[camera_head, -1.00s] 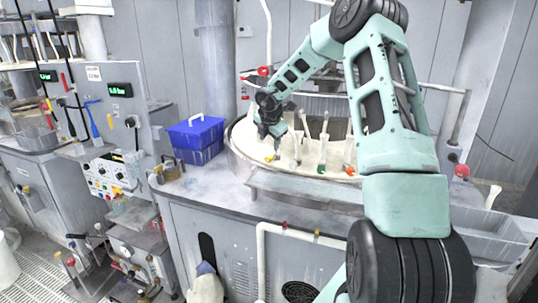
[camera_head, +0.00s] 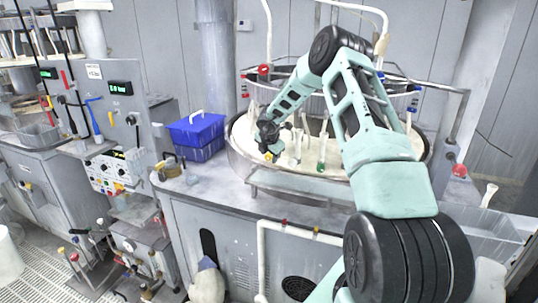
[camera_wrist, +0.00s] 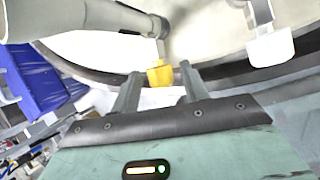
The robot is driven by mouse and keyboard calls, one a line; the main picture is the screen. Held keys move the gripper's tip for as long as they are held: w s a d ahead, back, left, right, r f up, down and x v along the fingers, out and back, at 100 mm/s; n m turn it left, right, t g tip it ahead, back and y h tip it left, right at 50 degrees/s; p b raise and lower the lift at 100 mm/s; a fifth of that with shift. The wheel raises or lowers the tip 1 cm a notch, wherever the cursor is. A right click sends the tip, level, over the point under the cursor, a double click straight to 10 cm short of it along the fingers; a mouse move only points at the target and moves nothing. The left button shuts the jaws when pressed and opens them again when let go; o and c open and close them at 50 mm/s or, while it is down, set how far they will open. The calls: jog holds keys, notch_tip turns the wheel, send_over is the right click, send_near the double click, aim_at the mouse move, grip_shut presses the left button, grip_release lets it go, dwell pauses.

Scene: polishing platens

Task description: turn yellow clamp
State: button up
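The yellow clamp (camera_wrist: 160,76) is a small yellow piece at the lower end of a grey cylindrical arm by the rim of the round platen basin. In the head view the yellow clamp (camera_head: 268,156) shows just below my gripper (camera_head: 267,147). In the wrist view my gripper (camera_wrist: 160,74) is open, with one finger on each side of the clamp and gaps visible between. Whether the fingers touch it cannot be told.
The round basin (camera_head: 238,160) holds several upright posts, including a green-ended one (camera_head: 321,166). A white block (camera_wrist: 271,49) hangs right of the clamp in the wrist view. A blue box (camera_head: 197,133) stands left of the basin on the grey bench (camera_head: 225,190).

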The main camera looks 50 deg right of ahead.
jog(key=c, duration=0.8)
jog(key=shift+o, duration=0.2)
jog(key=shift+r+p, duration=0.1)
jog(key=shift+p, duration=0.2)
